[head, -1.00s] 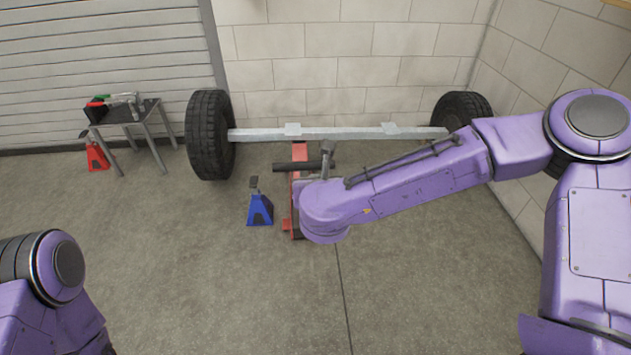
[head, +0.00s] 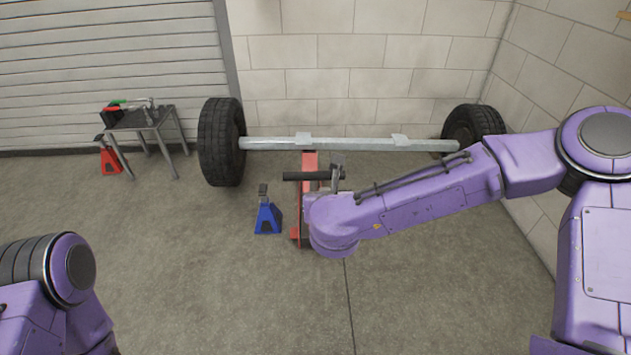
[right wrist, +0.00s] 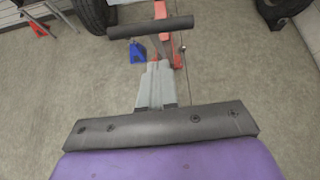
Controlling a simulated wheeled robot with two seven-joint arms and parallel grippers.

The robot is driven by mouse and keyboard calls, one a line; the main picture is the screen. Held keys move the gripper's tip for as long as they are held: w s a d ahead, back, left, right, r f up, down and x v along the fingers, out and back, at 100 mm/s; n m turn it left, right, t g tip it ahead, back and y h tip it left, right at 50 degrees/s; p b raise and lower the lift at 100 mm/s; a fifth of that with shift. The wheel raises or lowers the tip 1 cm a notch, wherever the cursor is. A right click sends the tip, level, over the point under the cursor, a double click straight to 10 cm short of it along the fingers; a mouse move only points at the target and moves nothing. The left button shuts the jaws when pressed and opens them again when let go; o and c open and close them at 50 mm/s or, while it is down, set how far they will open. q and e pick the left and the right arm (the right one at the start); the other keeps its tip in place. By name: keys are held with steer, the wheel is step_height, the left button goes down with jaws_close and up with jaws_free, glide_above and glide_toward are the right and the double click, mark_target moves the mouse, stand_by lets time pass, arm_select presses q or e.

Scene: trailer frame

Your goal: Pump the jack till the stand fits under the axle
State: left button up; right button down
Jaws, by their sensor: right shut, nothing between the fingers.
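The red jack (head: 309,160) stands on the floor under the middle of the pale axle (head: 370,144). Its black crossbar handle (head: 300,176) sits in front of the axle and also shows in the right wrist view (right wrist: 150,27). The blue stand (head: 268,219) is on the floor left of the jack, in front of the axle. A red stand (head: 110,160) is at the far left by the table. My right gripper (head: 337,160) is shut and empty, close to the handle; touching cannot be told. My forearm hides part of the jack. My left gripper is out of view.
A small metal table (head: 140,119) with tools on it stands at the left. Tyres (head: 221,142) (head: 473,121) are at both axle ends. Block walls stand behind and at right. The front floor is clear.

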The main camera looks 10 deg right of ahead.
steer(key=s+d+f+n+g, duration=0.3)
steer(key=s+f+n, duration=0.6)
steer(key=f, duration=0.4)
steer(key=s+d+f+n+g, duration=0.2)
steer(key=s+f+n, duration=0.75)
steer(key=f, duration=0.35)
steer(key=s+d+f+n+g+h, duration=0.1)
steer(key=s+d+f+n+g, duration=0.2)
steer(key=s+d+n, duration=0.7)
steer(key=s+f+n, duration=0.2)
steer(key=s, duration=0.2)
steer(key=shift+n, duration=0.35)
steer(key=shift+d, duration=0.1)
